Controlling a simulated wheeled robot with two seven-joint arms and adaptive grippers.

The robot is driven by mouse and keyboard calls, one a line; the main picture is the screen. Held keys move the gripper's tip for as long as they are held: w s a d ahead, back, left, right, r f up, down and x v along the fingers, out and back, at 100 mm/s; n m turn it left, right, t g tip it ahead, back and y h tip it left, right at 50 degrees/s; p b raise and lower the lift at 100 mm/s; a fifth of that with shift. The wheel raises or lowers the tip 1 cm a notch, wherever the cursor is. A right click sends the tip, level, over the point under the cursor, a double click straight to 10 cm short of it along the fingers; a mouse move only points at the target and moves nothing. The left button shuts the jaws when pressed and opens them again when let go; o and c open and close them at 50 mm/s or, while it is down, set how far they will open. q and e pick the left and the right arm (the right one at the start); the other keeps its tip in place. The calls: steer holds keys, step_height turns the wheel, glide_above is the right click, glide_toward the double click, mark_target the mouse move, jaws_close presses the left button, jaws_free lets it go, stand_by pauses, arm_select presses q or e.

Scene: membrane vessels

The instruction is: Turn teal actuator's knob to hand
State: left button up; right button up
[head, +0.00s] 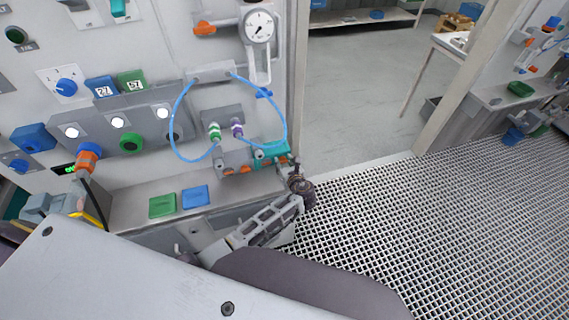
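The teal actuator (272,149) sits on the low pipe assembly at the right end of the grey panel, just above the bench ledge. Small orange parts show along the assembly beside and below it. A small round grey part, possibly its knob, shows at its left side, but it is too small to tell its setting. My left gripper (297,170) is just right of and below the actuator, at its right end. The fingers are small and dark, and I cannot tell whether they touch it or how far apart they are. My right gripper is not in view.
Blue tubing (176,112) loops in front of the panel above the actuator. A pressure gauge (259,27) hangs higher up. Green (162,205) and blue (196,196) blocks lie on the ledge to the left. A grating floor (440,220) lies open at the right.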

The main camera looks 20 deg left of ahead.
arm_select(q)
steer(key=shift+c, duration=1.1)
